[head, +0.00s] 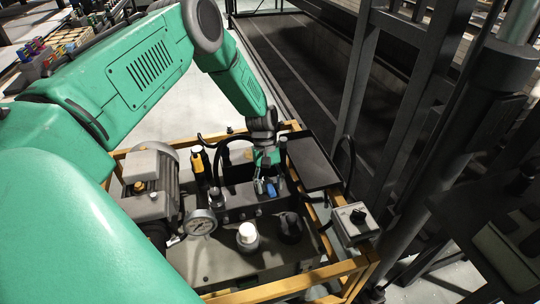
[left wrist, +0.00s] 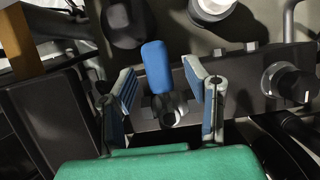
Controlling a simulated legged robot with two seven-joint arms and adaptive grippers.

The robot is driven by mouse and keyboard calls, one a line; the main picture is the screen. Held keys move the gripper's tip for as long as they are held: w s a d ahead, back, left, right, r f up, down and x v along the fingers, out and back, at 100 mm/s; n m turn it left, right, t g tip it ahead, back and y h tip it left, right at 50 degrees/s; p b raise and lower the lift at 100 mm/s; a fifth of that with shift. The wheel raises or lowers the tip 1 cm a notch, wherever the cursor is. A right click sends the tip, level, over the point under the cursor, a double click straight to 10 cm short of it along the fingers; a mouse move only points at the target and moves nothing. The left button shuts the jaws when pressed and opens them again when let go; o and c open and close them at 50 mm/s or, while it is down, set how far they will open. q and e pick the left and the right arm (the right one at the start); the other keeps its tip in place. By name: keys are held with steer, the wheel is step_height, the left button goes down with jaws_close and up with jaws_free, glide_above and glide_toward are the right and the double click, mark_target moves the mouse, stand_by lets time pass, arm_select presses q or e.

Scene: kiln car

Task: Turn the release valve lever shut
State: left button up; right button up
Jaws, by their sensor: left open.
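The release valve lever has a blue handle (head: 271,189) and sits on the dark valve block (head: 238,208) of the hydraulic unit. In the left wrist view the blue lever (left wrist: 156,66) rises from a round dark pivot and lies between my fingers. My left gripper (head: 265,180) is at the lever, coming from behind it. In the left wrist view the left gripper (left wrist: 160,86) is open, one finger on each side of the lever, with gaps showing on both sides. My right gripper is not in view.
A pressure gauge (head: 200,222), a white cap (head: 247,234), a grey motor (head: 152,178) and a switch box (head: 354,222) crowd around the block. A yellow frame (head: 290,278) encloses the unit. Dark steel posts (head: 362,80) stand at the right.

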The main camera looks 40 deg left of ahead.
mark_target(266, 177)
arm_select(q)
steer(key=shift+r, duration=0.15)
steer(key=v, duration=1.1)
steer(key=shift+w+a+r, duration=0.25)
